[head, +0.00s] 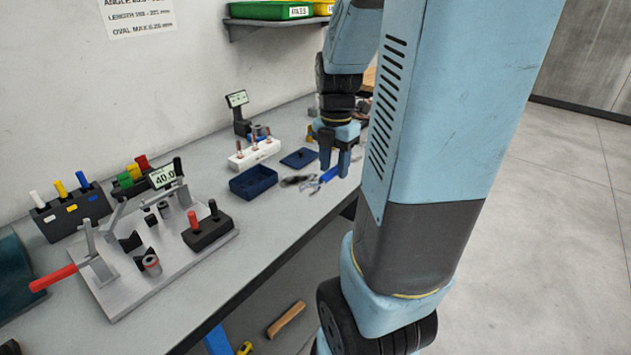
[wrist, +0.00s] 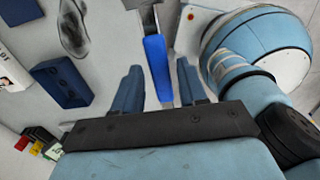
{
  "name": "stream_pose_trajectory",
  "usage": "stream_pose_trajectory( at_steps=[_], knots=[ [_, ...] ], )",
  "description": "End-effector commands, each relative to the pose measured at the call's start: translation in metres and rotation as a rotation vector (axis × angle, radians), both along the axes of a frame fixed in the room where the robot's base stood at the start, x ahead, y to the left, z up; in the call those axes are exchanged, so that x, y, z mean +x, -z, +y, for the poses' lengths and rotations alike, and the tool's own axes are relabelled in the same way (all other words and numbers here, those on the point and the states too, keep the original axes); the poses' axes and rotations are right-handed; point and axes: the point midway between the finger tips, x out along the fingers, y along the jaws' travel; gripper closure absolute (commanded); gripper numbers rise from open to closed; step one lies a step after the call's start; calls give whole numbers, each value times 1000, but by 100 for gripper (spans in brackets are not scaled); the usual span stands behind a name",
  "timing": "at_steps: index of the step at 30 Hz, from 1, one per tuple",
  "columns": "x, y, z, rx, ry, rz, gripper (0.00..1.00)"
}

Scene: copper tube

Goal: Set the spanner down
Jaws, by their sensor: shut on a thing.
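The spanner has a blue handle (wrist: 157,66) and a silver metal end. In the head view its blue handle (head: 328,174) shows under my gripper (head: 335,160), at the front edge of the workbench. The metal end points away from the fingers and leaves the top of the wrist view. The spanner is close to the bench top; I cannot tell whether it touches it.
A dark grey crumpled item (wrist: 74,28) lies left of the spanner. An open blue box (head: 253,183) and a flat blue piece (head: 299,158) lie further left, near a white block with copper-coloured pieces (head: 254,153). A fixture plate (head: 160,245) fills the near bench.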

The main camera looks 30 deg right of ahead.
Motion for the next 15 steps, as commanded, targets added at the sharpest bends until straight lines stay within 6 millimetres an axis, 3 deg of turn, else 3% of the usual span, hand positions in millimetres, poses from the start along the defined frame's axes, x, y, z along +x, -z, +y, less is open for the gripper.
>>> stream_pose_trajectory(
  at_steps=[8, 15],
  knots=[
    [41, 19, -5, 1, -2, 3, 99],
    [64, 49, -9, 1, 0, 4, 99]
  ],
)
